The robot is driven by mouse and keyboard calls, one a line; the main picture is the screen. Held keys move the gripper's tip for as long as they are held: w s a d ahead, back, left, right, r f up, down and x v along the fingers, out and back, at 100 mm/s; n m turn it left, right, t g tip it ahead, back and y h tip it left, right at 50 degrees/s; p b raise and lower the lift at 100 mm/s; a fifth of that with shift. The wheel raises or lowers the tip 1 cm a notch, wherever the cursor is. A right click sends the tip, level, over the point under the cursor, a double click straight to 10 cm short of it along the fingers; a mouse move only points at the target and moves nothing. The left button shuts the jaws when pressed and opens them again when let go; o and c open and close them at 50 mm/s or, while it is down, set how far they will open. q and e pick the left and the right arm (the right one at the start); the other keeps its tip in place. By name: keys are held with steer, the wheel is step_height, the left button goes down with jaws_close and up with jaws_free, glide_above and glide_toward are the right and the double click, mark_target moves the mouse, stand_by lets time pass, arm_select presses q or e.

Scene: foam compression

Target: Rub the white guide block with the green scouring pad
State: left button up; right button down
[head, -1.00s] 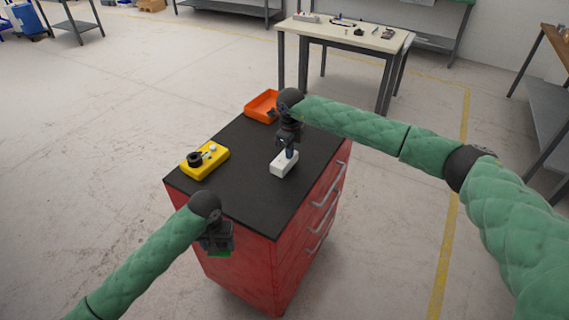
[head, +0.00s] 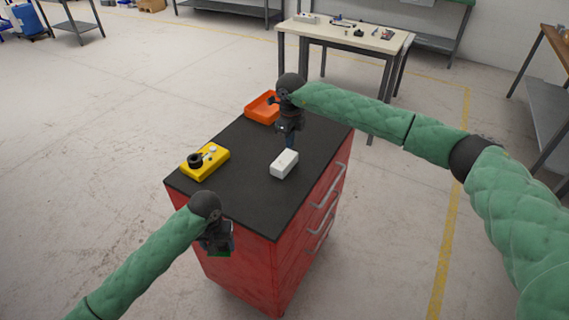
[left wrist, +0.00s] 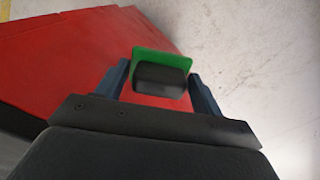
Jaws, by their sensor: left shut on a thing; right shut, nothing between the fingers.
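The white guide block (head: 284,164) lies on the black top of the red drawer cabinet, near its right side. My left gripper (head: 219,248) is in front of the cabinet's near side, away from the block. It is shut on the green scouring pad (left wrist: 180,61), which has a dark grip block (left wrist: 160,80) between the fingers. In the head view only a sliver of the pad (head: 219,254) shows under the gripper. My right gripper (head: 290,143) is shut and empty, just behind the white block and apart from it. Its fingertips are partly hidden.
The black cabinet top (head: 240,190) is clear between block and front edge. A yellow fixture (head: 206,162) with a black ring and a white part sits at its left. An orange tray (head: 262,107) stands at the back. A light table (head: 345,33) stands farther off.

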steer(key=shift+r, duration=0.35)
